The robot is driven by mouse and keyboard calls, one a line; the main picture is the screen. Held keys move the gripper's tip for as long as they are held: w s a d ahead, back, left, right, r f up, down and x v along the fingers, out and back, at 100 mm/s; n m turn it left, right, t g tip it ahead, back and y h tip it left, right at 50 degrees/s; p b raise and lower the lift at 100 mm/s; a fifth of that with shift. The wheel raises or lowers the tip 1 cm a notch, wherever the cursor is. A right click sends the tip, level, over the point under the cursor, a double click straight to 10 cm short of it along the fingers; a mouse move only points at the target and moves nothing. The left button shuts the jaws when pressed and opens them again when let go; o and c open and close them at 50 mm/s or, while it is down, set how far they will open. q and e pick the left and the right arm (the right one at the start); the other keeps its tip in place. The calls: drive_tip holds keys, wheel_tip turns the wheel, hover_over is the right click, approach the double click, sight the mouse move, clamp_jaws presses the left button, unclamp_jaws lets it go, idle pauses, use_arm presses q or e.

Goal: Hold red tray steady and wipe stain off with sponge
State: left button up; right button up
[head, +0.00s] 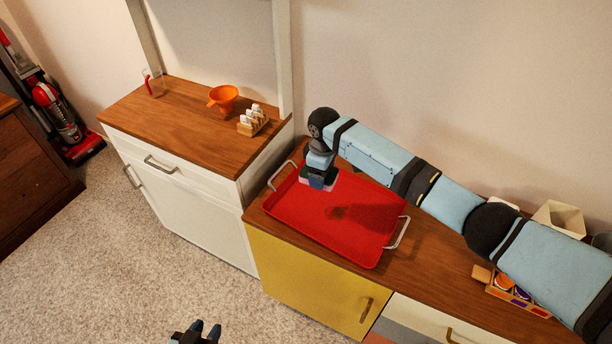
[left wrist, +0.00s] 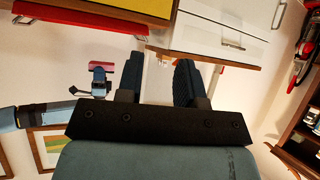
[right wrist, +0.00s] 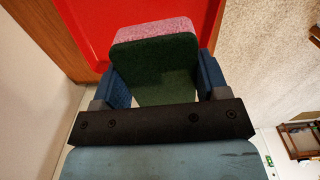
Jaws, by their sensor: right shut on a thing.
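The red tray (head: 310,221) lies on the wooden counter, with a metal handle at each end. A dark stain (head: 338,212) shows on its floor, partly in the shadow of my right arm. My right gripper (head: 319,176) is over the tray's far left corner, shut on the sponge (right wrist: 165,65). The sponge is green with a pink layer and is close to the tray floor; I cannot tell if it touches. My left gripper (head: 206,330) is low in front of the cabinets, away from the tray. Its fingers stand apart and empty in the left wrist view (left wrist: 158,80).
To the left, a wooden-topped cabinet (head: 170,122) bears an orange funnel (head: 223,98), a toast rack (head: 253,121) and a glass jug (head: 154,84). A box of colored items (head: 515,290) and a cream container (head: 560,218) stand at right. The carpet in front is clear.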

use_arm(q)
drive_tip(key=w+d+f+n+g, duration=0.2)
drive_tip(key=w+d+f+n, duration=0.15)
drive_tip(key=w, duration=0.55)
drive_tip(key=n+g+y, duration=0.2)
drive_tip(key=n+g, duration=0.5)
drive_tip(key=n, duration=0.3)
approach(266, 212)
drive_tip(key=x, duration=1)
clamp_jaws()
